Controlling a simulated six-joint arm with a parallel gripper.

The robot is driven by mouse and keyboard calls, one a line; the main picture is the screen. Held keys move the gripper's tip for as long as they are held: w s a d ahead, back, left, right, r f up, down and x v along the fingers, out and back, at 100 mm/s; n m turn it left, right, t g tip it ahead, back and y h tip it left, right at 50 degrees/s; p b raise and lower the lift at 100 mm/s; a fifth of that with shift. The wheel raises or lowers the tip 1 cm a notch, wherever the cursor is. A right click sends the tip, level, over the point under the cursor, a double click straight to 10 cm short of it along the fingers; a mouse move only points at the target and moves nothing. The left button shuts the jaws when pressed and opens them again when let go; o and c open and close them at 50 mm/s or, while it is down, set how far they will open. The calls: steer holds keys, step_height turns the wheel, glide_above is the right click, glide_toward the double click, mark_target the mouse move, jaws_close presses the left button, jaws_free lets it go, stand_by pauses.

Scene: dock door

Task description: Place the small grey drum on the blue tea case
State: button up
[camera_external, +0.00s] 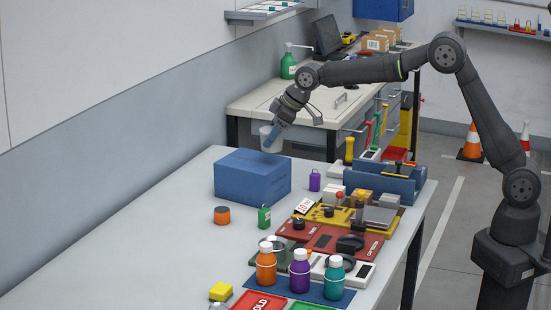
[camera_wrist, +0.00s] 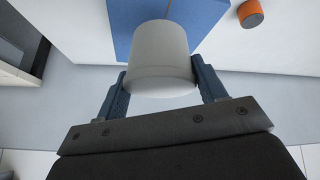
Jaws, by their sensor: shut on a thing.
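The small grey drum (camera_external: 271,142) is held between the two blue fingers of my gripper (camera_external: 274,134). In the wrist view the drum (camera_wrist: 160,55) fills the middle, with a finger of my gripper (camera_wrist: 162,82) on each side. The blue tea case (camera_external: 245,182) is a closed box on the far left part of the bench. In the external view the drum shows just above the case's back right edge. In the wrist view the case (camera_wrist: 123,32) is partly hidden behind the drum. Whether drum and case touch, I cannot tell.
An orange tin (camera_external: 222,215), a green canister (camera_external: 264,217) and a purple canister (camera_external: 315,181) stand near the case. Several bottles (camera_external: 300,272) and coloured panels fill the right side. The bench's left side is clear. A second worktop (camera_external: 265,98) is behind.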

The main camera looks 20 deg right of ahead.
mark_target(272, 144)
steer(key=shift+a+f, duration=0.1)
steer(key=shift+f, duration=1.95)
steer(key=shift+f, duration=0.2)
steer(key=o, duration=1.1)
steer(key=shift+c, duration=0.2)
steer(key=shift+r, duration=0.1)
steer(key=shift+s+r, duration=0.1)
steer(key=shift+r, duration=0.15)
steer(key=v, duration=1.1)
steer(key=shift+d+r, duration=0.25)
steer(key=shift+s, duration=0.1)
